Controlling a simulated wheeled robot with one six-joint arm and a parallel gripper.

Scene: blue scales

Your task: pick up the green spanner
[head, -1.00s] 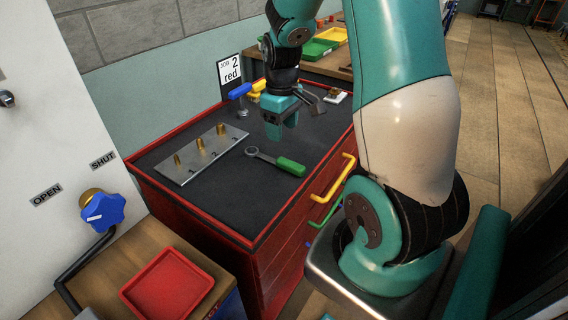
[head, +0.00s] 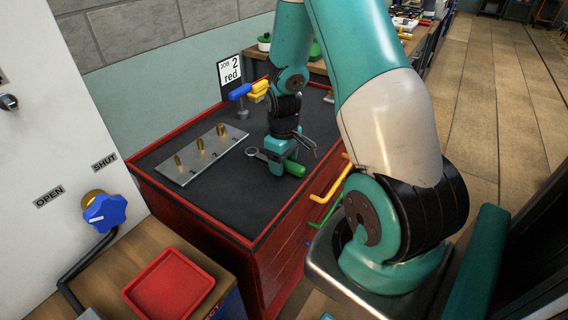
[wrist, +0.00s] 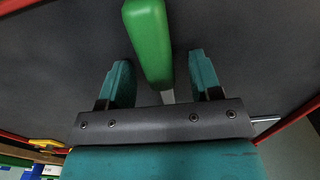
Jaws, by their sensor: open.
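The green spanner lies on the dark top of the red cabinet. Its green handle (head: 294,169) shows to the right of my gripper in the head view, and its grey ring end (head: 251,152) shows to the left. My gripper (head: 277,170) is over the spanner's middle, pointing down. In the wrist view my gripper (wrist: 160,80) is open, with one finger on each side of the green handle (wrist: 150,40) and a gap on both sides. The grey shank is mostly hidden behind the gripper body there.
A metal plate (head: 185,175) with several brass pegs lies left of the spanner. Blue and yellow handled tools (head: 240,91) stand at the back, by a card (head: 230,72) reading "JOB 2 red". A red tray (head: 170,284) and a blue valve knob (head: 104,212) are at front left.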

